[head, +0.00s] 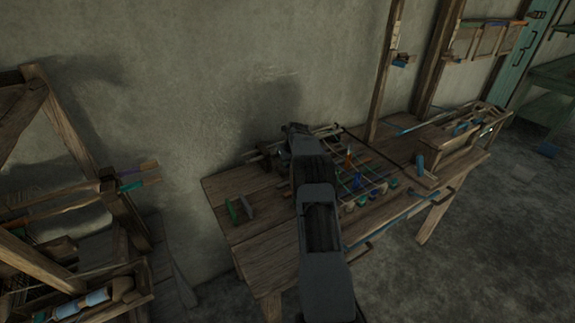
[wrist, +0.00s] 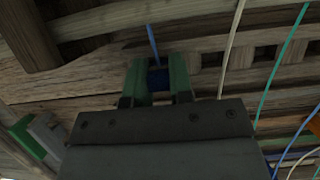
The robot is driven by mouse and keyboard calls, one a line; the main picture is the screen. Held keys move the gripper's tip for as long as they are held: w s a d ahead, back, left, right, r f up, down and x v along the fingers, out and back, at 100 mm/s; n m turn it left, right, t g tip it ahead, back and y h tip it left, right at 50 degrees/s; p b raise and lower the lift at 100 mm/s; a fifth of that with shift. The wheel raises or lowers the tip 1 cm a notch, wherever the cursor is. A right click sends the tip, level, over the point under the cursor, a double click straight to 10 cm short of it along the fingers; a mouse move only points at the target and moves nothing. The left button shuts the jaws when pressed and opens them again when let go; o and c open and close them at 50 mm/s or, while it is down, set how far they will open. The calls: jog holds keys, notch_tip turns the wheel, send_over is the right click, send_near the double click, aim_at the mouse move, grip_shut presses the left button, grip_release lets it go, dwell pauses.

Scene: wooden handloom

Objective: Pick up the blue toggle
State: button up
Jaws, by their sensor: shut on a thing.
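In the wrist view, the blue toggle (wrist: 158,78) is a small dark blue block with a blue cord (wrist: 152,42) running up from it. My gripper (wrist: 159,84) has green-faced fingers, one on each side of the toggle, and is shut on it. The toggle is close to a weathered wooden surface; I cannot tell whether it touches it. In the head view, my arm reaches over the wooden bench and hides the fingertips and this toggle.
The wooden bench (head: 270,243) holds several coloured pegs and cords right of my arm. A green block (head: 232,211) stands at its left. Other cords, including a green one (wrist: 280,60), run at the right of the wrist view. A loom frame (head: 70,140) stands far left.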

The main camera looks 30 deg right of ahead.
grip_shut()
jog(key=shift+r, duration=0.55)
notch_tip(320, 180, up, 2)
jog(key=shift+r, duration=0.15)
jog(key=s+a+r+b, duration=0.2)
jog(key=s+r, duration=0.7)
jog(key=s, duration=0.4)
jog(key=shift+s+a+r, duration=0.15)
jog(key=shift+s+r, duration=0.15)
jog(key=shift+s, duration=0.1)
